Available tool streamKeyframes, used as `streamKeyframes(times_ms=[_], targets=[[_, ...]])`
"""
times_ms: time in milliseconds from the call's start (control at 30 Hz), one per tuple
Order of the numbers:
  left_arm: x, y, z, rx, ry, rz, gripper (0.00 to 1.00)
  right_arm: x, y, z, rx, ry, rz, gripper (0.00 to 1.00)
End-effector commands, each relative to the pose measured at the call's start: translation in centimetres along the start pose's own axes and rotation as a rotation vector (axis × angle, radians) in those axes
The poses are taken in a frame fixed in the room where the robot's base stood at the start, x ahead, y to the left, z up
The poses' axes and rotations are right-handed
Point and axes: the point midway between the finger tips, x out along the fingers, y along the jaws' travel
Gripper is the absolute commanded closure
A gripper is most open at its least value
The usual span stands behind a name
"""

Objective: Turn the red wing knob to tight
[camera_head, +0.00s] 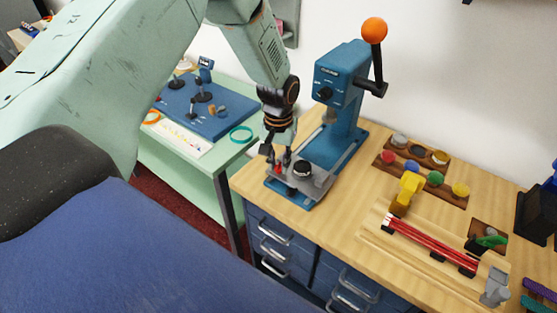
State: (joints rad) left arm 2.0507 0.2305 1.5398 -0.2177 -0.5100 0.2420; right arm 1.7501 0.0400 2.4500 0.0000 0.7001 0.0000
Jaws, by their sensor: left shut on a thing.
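The blue press (341,115) stands upright on the wooden counter, with a lever ending in an orange ball. At its front is a grey plate (318,182) with a dark round part on it. The red wing knob (279,169) shows only as a small red patch at the left of this plate, mostly hidden by the fingers. My left gripper (277,163) points down from above and is shut on the knob. I cannot read the knob's angle or any tight mark. My right gripper is not in view.
Wooden trays with coloured round pieces (435,178), a yellow clamp (408,188) and a rack of red rods (432,242) lie to the right on the counter (345,215). A green table (190,165) with a blue board (207,112) stands at the left.

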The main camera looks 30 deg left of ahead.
Motion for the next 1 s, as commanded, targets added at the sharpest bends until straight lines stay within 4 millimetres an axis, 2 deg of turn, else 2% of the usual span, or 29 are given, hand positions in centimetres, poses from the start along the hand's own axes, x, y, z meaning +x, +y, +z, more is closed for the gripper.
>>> streamKeyframes(times_ms=[500, 1000], targets=[[0.00, 0.00, 0.02, 0.298, -0.001, 0.000, 1.00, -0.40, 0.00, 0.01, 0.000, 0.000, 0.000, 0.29], [0.01, 0.01, 0.01, 0.352, -0.001, 0.000, 1.00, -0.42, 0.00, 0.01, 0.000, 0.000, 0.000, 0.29]])
